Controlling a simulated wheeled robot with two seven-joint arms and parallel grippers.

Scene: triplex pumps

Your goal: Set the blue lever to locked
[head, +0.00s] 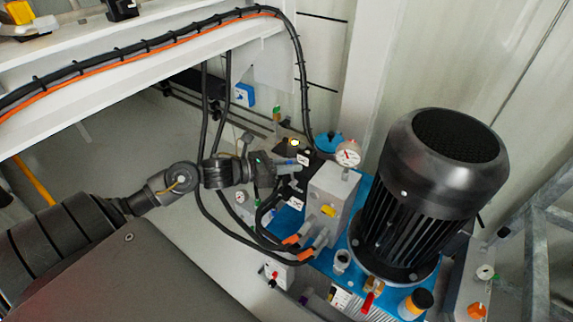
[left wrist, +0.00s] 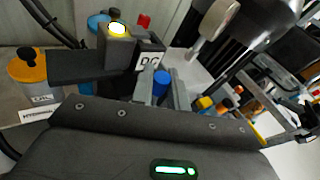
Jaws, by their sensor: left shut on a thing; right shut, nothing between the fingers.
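The blue lever (left wrist: 162,78) shows as a small blue end between the fingers of my left gripper (left wrist: 161,92) in the left wrist view. In the head view my left gripper (head: 284,168) reaches in from the left to the black valve block beside the grey pump block. It is shut on the blue lever, and the fingers hide most of it there. A black block with a white label (left wrist: 149,57) stands just behind the fingers in the left wrist view. The lever's exact angle cannot be told. My right gripper is not in view.
A large black motor (head: 430,190) stands on a blue base to the right. A pressure gauge (head: 348,154) tops the grey pump block (head: 329,200). Black hoses (head: 220,225) with orange ends run below my left wrist. A white beam (head: 150,75) crosses the upper left.

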